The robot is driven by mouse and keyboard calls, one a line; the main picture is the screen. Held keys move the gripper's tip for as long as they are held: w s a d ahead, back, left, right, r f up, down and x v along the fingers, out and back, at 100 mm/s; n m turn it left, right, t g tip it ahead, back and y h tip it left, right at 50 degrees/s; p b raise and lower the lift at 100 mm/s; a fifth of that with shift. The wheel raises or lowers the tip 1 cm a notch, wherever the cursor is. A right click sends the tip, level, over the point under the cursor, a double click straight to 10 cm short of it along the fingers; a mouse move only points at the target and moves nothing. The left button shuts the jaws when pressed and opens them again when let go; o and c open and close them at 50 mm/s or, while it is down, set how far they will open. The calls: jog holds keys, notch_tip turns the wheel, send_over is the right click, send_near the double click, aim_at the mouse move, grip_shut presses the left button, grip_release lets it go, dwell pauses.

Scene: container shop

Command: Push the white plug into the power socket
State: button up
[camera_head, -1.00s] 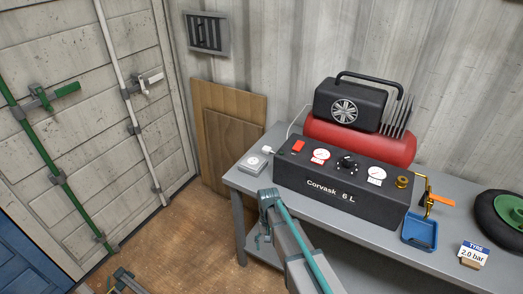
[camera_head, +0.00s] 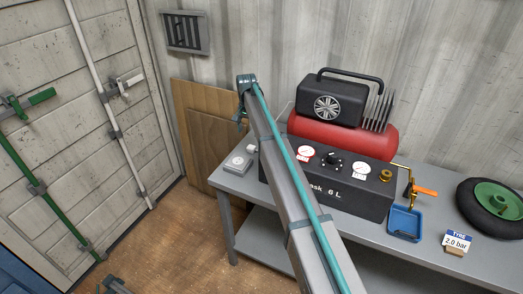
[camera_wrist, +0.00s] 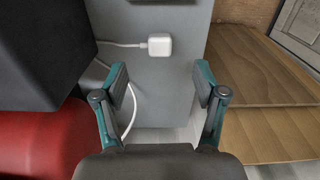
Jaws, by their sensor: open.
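The white plug (camera_wrist: 158,45) lies on the grey bench top, with its white cable running left in the wrist view. In the head view the plug (camera_head: 252,148) is small, just behind the light grey power socket (camera_head: 238,163) at the bench's left end; it is not seated in it. Only a sliver of the socket shows at the wrist view's top edge (camera_wrist: 163,1). My gripper (camera_wrist: 160,80) is open and empty, its fingertips below the plug in the picture and to either side of it. In the head view my gripper (camera_head: 239,122) hangs above the bench's back left corner.
The black compressor box (camera_head: 335,185) and red tank (camera_head: 345,138) stand right of the plug. Wooden panels (camera_head: 215,145) lean on the wall to the left. A blue tray (camera_head: 404,223) and a wheel (camera_head: 492,210) are farther right. The bench's left end (camera_head: 225,182) is clear around the socket.

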jog(key=shift+w+d+r, duration=0.2)
jog(key=shift+w, duration=0.25)
jog(key=shift+w+d+r, duration=0.2)
jog(key=shift+w, duration=0.25)
jog(key=p, duration=0.2)
send_over(251, 147)
jog(key=shift+w+f, duration=0.15)
jog(key=shift+f, duration=2.65)
jog(key=shift+f, duration=0.1)
jog(key=shift+f+p, duration=1.1)
jog(key=shift+f, duration=1.45)
jog(key=c, duration=1.2)
